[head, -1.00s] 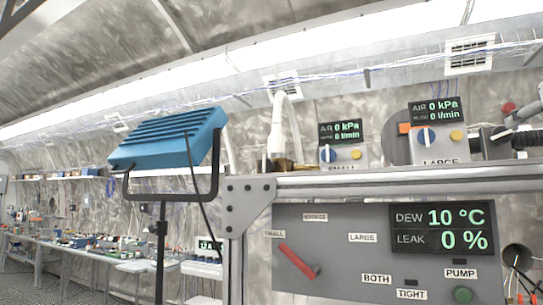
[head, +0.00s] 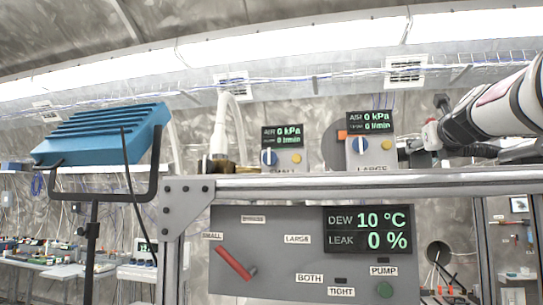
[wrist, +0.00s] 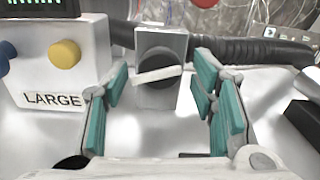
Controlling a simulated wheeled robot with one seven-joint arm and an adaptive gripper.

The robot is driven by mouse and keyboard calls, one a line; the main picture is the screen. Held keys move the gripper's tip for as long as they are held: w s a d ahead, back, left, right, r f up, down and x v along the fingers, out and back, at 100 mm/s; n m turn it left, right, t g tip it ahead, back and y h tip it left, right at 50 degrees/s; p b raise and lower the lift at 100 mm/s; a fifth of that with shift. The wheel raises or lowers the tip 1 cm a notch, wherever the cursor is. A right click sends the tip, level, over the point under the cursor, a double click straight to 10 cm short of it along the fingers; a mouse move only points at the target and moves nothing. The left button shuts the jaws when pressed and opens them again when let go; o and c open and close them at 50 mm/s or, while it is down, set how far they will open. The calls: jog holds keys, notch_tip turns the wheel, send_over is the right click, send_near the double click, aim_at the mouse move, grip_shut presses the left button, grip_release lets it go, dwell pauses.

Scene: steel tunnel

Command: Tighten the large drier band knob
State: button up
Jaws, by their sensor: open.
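The large drier unit (head: 370,150) stands on the shelf, a pale box with a blue knob and a yellow button. In the wrist view, its LARGE label (wrist: 54,99) shows at the left. Right of it a grey block bears a dark round knob with a white bar (wrist: 157,75), slightly tilted. I cannot tell for sure that this is the band knob. My gripper (wrist: 162,70) is open, with teal fingers on either side of the bar and nothing visibly held. In the head view my gripper (head: 418,148) is right of the large unit and hides the knob.
A black corrugated hose (wrist: 250,50) runs right from the grey block. The small unit (head: 282,150) stands left on the shelf (head: 330,184). The panel below reads DEW 10 °C, LEAK 0 % (head: 368,231).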

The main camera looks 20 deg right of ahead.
jog(key=c, duration=1.1)
jog(key=shift+c, duration=0.2)
jog(key=shift+m+p, duration=0.3)
jog(key=shift+p, duration=0.25)
jog(key=m+p, duration=0.2)
jog(key=p, duration=0.1)
jog(key=shift+s+r+m, duration=0.1)
jog(key=shift+s+m, duration=0.05)
jog(key=shift+m, duration=0.25)
jog(key=m+p, duration=0.3)
jog(key=m, duration=0.2)
jog(key=shift+a+p, duration=0.1)
jog(key=shift+p, duration=0.25)
jog(key=m, duration=0.3)
jog(key=m+p, duration=0.1)
jog(key=m, duration=0.1)
jog(key=shift+w, duration=0.25)
jog(key=shift+m, duration=2.2)
